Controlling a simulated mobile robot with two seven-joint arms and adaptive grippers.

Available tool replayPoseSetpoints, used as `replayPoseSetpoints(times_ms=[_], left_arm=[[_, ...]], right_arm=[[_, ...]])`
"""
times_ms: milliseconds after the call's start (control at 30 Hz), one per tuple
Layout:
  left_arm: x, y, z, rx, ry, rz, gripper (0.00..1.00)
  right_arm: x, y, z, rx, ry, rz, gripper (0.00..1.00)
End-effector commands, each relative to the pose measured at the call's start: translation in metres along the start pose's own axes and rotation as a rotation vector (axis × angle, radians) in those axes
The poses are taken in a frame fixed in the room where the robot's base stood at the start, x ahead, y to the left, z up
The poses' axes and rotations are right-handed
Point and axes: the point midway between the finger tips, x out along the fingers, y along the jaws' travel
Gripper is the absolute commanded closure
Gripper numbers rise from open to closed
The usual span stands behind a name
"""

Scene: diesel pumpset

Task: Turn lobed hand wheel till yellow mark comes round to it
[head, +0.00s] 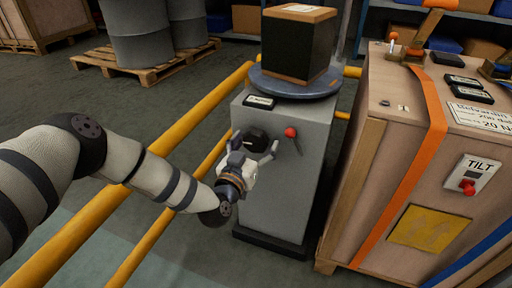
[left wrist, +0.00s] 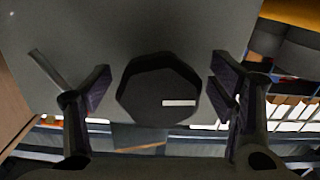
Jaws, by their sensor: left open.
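The lobed hand wheel (head: 256,138) is a black knob on the upper front of a grey cabinet (head: 285,190). In the left wrist view the wheel (left wrist: 150,85) is a dark, many-sided disc with a whitish bar on its face, right of and below its middle. I cannot make out a yellow mark in either view. My left gripper (head: 256,147) is open in front of the wheel. In the left wrist view its fingers (left wrist: 161,84) stand on either side of the wheel, with a gap on each side. My right gripper is not in view.
A red-knobbed lever (head: 290,132) sticks out right of the wheel. A dark box (head: 299,45) stands on the round plate (head: 294,83) atop the cabinet. A large strapped crate (head: 355,190) stands close on the right. Yellow rails (head: 190,115) run on the left.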

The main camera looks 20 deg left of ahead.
Motion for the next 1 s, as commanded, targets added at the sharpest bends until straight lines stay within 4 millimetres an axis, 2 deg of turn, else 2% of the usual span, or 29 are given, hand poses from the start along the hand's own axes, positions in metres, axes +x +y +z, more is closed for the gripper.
replayPoseSetpoints(times_ms=[167,367,400,567,800,1000], left_arm=[[0.0001,0.0004,-0.0007,0.000,0.000,0.001,0.23],[-0.0003,0.0005,-0.0004,0.000,-0.001,0.001,0.66],[-0.0003,0.0004,-0.0003,0.000,-0.001,0.001,0.70],[-0.0004,0.0013,-0.0004,-0.049,-0.001,0.002,0.70],[-0.0006,0.0047,-0.0007,-0.360,-0.002,0.002,0.70],[-0.0006,0.0051,-0.0010,-0.422,-0.001,0.002,0.70]], right_arm=[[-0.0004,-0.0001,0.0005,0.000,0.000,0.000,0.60],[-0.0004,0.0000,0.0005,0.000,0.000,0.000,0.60],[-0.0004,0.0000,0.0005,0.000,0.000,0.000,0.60],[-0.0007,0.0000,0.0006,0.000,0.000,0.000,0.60],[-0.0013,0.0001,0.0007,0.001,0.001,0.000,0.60],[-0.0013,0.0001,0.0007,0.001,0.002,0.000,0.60]])
